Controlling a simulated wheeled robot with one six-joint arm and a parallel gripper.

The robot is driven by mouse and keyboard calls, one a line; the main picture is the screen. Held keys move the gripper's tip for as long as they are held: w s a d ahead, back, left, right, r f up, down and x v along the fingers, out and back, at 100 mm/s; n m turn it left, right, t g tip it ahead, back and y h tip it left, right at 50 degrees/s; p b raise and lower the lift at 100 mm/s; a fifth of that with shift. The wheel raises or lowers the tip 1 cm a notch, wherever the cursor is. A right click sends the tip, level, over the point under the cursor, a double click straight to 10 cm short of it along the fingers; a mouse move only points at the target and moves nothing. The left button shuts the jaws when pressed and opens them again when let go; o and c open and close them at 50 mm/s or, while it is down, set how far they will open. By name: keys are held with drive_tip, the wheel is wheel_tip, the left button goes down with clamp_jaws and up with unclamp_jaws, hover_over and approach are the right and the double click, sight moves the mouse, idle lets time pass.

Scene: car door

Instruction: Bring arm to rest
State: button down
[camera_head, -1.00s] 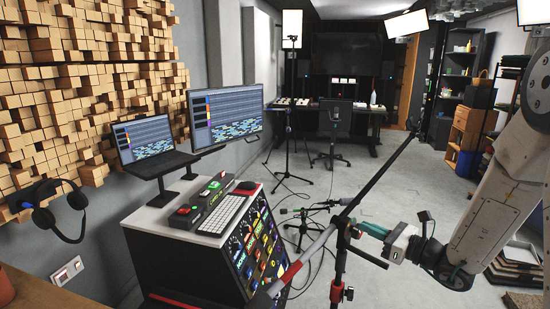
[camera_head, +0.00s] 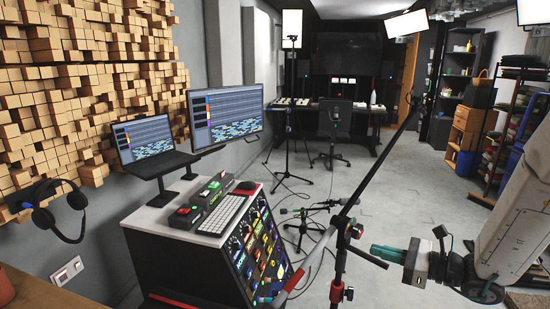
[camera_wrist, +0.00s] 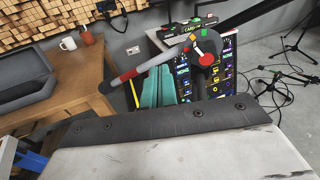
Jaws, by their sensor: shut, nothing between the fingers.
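My gripper (camera_head: 374,251) has green fingers and shows at the lower right of the head view, low in front of the studio floor. Its fingers are together with nothing between them, pointing left. They are close to the boom stand (camera_head: 341,262) in the picture; I cannot tell whether they touch it. In the wrist view the green fingers (camera_wrist: 158,76) appear at the middle, beyond a dark bracket edge, and the boom's grey and red end (camera_wrist: 150,72) crosses near their tips. My arm comes in from the right edge of the head view.
A console cabinet (camera_head: 150,238) with screens stands left of the boom stand. A wooden desk (camera_wrist: 72,85) shows at the left of the wrist view. A shelf rack (camera_head: 512,130) stands at the right. Floor (camera_head: 395,190) behind the gripper is largely clear.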

drive_tip(key=s+a+r+n+g+h, duration=0.2)
drive_tip(key=s+a+n+g, duration=0.1)
drive_tip(key=s+n+g, duration=0.4)
drive_tip(key=s+a+r+n+g+h, duration=0.2)
drive_tip(key=s+n+g, duration=0.2)
drive_tip(key=s+n, duration=0.45)
drive_tip(key=s+d+r+n+t+h, duration=0.3)
drive_tip(key=s+d+r+n+h, duration=0.2)
drive_tip(key=s+r+n+h, duration=0.3)
drive_tip(key=shift+s+d+r+h, duration=0.4)
drive_tip(key=shift+s+h, duration=0.6)
drive_tip(key=shift+s, duration=1)
